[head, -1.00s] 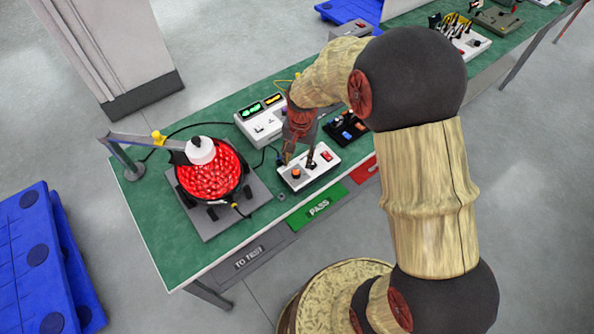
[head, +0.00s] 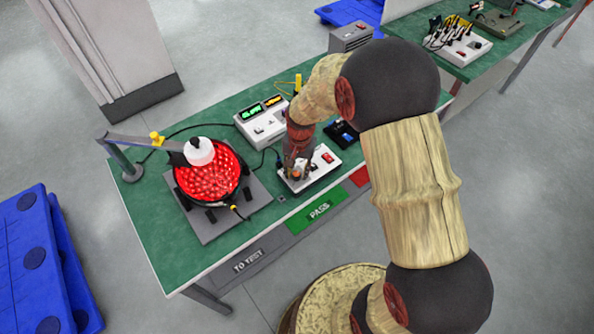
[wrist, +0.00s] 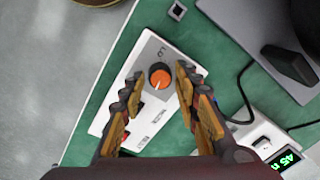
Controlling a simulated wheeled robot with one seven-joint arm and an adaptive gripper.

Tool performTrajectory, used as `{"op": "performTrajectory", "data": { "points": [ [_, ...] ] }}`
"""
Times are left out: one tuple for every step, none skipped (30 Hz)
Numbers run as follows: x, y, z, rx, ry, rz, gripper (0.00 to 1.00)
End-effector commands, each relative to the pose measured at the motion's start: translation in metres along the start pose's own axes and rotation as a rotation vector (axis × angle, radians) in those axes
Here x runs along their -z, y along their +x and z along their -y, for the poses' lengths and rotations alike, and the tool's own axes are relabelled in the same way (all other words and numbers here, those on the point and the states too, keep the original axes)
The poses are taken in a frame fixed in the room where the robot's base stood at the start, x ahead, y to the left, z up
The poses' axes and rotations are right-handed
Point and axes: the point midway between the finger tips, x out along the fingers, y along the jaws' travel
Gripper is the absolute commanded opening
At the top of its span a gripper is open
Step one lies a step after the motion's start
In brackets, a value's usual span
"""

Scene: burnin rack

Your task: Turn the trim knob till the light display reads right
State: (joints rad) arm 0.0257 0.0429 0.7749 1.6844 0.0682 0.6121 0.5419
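In the head view the box (head: 323,168) lies on the green bench, and the knob is mostly hidden by my gripper (head: 296,166). My gripper (wrist: 159,74) is open in the wrist view, with one fingertip on each side of the knob. Gaps show between the fingers and the knob; whether the tips reach down to its height is unclear. A white meter (head: 262,128) behind has a green display (head: 251,112) and an amber display (head: 274,101). In the wrist view the green display (wrist: 287,161) shows "45", partly cut off.
A round lamp fixture glowing red (head: 208,177) stands on a grey plate left of the box. A dark block with blue parts (head: 342,133) is right of it. The green PASS label (head: 317,210) lies along the bench's front edge. Cables run behind the box.

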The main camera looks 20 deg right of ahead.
Motion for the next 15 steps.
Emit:
{"op": "performTrajectory", "data": {
  "points": [
    [0.0000,0.0000,0.0000,0.000,0.000,0.000,0.27],
    [0.0000,0.0000,0.0000,0.000,0.000,0.000,0.26],
    [0.0000,-0.0001,0.0000,0.000,0.000,0.000,0.23],
    [0.0000,-0.0001,0.0000,0.000,0.000,0.000,0.22],
    [0.0000,-0.0001,0.0000,0.000,0.000,0.000,0.20],
    [0.0000,-0.0001,0.0000,0.000,0.000,0.000,0.18],
    [0.0000,-0.0001,0.0000,0.000,0.000,0.000,0.16],
    [0.0000,-0.0001,0.0000,0.000,0.000,0.000,0.14],
    [0.0000,-0.0001,0.0000,0.000,0.000,0.000,0.12],
    [0.0000,-0.0001,-0.0001,0.000,0.000,0.000,0.10],
    [0.0000,-0.0001,-0.0001,0.000,0.000,0.000,0.09],
    [0.0000,-0.0001,-0.0001,0.000,0.000,0.000,0.06],
    [0.0000,-0.0001,-0.0001,0.000,0.000,0.000,0.04],
    [0.0000,-0.0001,-0.0001,0.000,0.000,0.000,0.03],
    [0.0000,-0.0001,-0.0001,0.000,0.000,0.000,0.01]
  ]
}}
